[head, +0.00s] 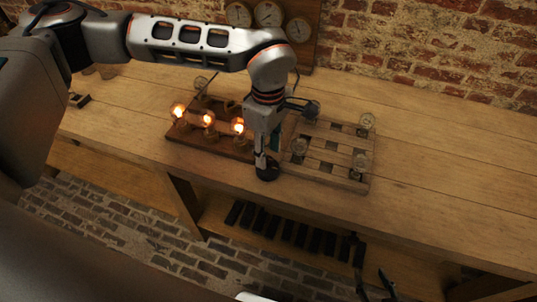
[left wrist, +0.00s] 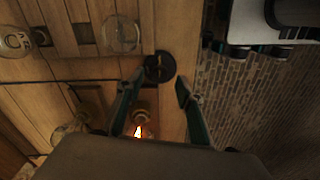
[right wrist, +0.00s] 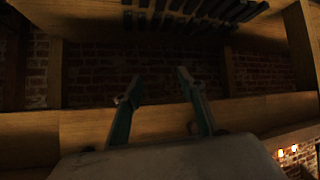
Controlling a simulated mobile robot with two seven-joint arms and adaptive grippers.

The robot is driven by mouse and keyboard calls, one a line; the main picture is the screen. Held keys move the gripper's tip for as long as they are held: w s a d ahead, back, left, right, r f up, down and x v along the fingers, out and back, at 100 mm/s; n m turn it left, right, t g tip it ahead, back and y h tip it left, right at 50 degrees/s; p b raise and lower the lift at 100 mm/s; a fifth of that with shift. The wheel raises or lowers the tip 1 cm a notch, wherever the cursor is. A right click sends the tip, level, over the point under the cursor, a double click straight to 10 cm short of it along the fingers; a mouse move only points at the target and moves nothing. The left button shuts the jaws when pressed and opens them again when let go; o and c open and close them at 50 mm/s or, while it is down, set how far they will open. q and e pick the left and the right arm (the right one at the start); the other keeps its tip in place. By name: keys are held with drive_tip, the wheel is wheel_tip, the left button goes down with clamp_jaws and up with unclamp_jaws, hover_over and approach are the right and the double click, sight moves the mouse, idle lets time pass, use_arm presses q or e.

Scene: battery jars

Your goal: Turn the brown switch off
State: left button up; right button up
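A small round dark switch (head: 267,172) sits at the front edge of the workbench, between the two wooden bulb boards; I take it for the brown switch, though its colour reads nearly black. In the left wrist view the switch (left wrist: 160,68) is a dark disc with a raised middle. My left gripper (head: 264,158) points down just above it. In the left wrist view its two fingers are apart with nothing between them, and the disc lies just past the tips. My right gripper (right wrist: 155,86) is open and empty, low in front of the bench shelf.
Several lit bulbs (head: 208,122) stand on the dark board (head: 190,143) left of the switch. A slatted wooden tray (head: 335,178) with clear unlit bulbs is to its right. Dark bars (head: 300,235) lie on the shelf below. The bench's right side is clear.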

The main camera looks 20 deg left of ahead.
use_arm(q)
drive_tip(key=shift+f, duration=1.05)
clamp_jaws()
